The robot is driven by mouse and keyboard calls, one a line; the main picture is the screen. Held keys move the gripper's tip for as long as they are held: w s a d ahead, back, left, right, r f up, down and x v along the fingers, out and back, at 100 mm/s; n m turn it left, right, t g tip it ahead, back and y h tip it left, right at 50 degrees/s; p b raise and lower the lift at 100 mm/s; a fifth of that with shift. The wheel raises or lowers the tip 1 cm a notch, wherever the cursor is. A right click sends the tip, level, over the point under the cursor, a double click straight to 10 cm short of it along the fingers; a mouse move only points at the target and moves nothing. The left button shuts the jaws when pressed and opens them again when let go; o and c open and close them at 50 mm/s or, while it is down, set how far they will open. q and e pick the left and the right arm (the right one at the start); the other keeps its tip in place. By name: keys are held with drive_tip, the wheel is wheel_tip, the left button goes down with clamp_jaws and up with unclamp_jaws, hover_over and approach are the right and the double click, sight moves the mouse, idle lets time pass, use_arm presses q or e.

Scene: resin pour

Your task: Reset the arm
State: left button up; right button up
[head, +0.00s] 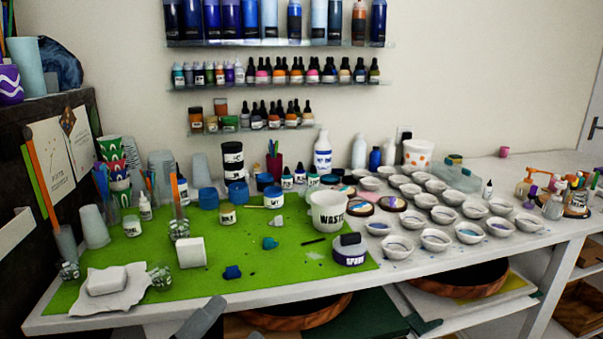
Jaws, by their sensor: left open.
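My left gripper (222,318) shows only in part at the bottom edge of the head view. Its grey fingers are apart and nothing shows between them. It is low in front of the white table (130,322), below the table's front edge and clear of the things on top. Most of my left arm is out of the picture. My right gripper does not show.
A green mat (120,262) covers the table's left part. Several small bowls (435,240) fill the right. Wooden bowls (300,317) stand underneath.

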use_arm(q)
drive_tip(key=s+a+f+n+y, duration=0.1)
drive_tip(key=a+f+n+y, duration=0.15)
drive_tip(key=f+n, duration=0.25)
drive_tip(key=s+a+f+n+g+y, duration=0.1)
drive_tip(key=a+f+n+y, duration=0.1)
drive_tip(key=f+n+y, duration=0.3)
drive_tip(key=s+a+f+n+y, duration=0.1)
drive_tip(key=a+f+n+y, duration=0.1)
drive_tip(key=f+n, duration=0.3)
drive_tip(key=s+a+f+n+g+y, duration=0.3)
drive_tip(key=s+f+n+g, duration=0.2)
drive_tip(key=s+f, duration=0.5)
wheel_tip(320, 180, down, 4)
drive_tip(key=shift+s+a+r+n+g, duration=0.1)
drive_tip(key=shift+s+a+n+g, duration=0.2)
drive_tip(key=shift+s+a+g, duration=0.1)
drive_tip(key=shift+w, duration=0.1)
